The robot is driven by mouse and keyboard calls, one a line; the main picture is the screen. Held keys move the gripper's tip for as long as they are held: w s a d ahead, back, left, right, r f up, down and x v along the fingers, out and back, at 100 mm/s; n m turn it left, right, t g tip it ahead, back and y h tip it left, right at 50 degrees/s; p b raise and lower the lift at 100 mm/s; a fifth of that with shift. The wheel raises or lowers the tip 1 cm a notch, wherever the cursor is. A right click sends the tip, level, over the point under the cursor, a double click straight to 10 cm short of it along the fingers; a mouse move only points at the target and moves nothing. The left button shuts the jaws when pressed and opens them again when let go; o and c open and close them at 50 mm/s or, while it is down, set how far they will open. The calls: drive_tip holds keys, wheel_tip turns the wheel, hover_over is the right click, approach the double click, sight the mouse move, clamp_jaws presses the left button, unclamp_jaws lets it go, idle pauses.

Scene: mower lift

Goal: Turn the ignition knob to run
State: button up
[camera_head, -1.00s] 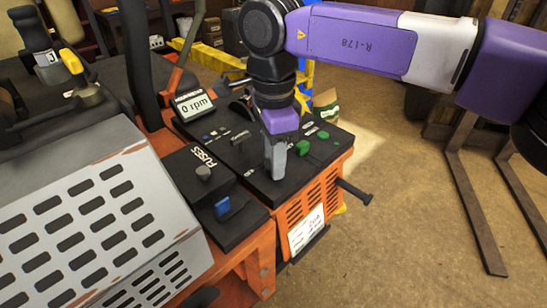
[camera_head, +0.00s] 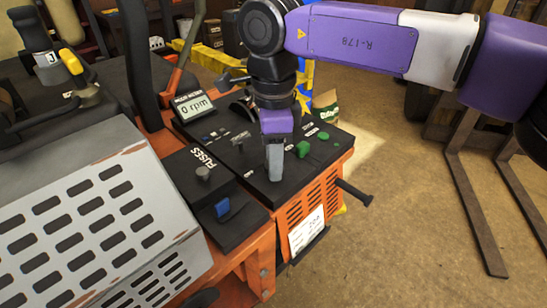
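The control panel (camera_head: 255,180) is a black top on an orange body with slotted sides. My gripper (camera_head: 275,170) points down over the right part of the panel, its grey fingers low against it. The fingers look close together from this side, and I cannot tell whether they hold anything. The ignition knob is not clearly visible; it may be hidden behind my gripper. A meter (camera_head: 194,105) at the back of the panel reads 0 rpm. A green switch (camera_head: 302,149) sits just right of my fingers, and another green switch (camera_head: 323,135) lies farther back.
A fuse box (camera_head: 203,172) with a grey knob and a blue switch (camera_head: 222,207) stands left of the panel. A black lever (camera_head: 353,192) sticks out at the right side. The slotted grey cover (camera_head: 95,220) fills the lower left. Open floor lies to the right.

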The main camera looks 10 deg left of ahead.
drive_tip(key=shift+o, duration=1.2)
wheel_tip(320, 180, up, 8)
drive_tip(key=shift+f+b, duration=0.1)
drive_tip(key=shift+b, duration=0.45)
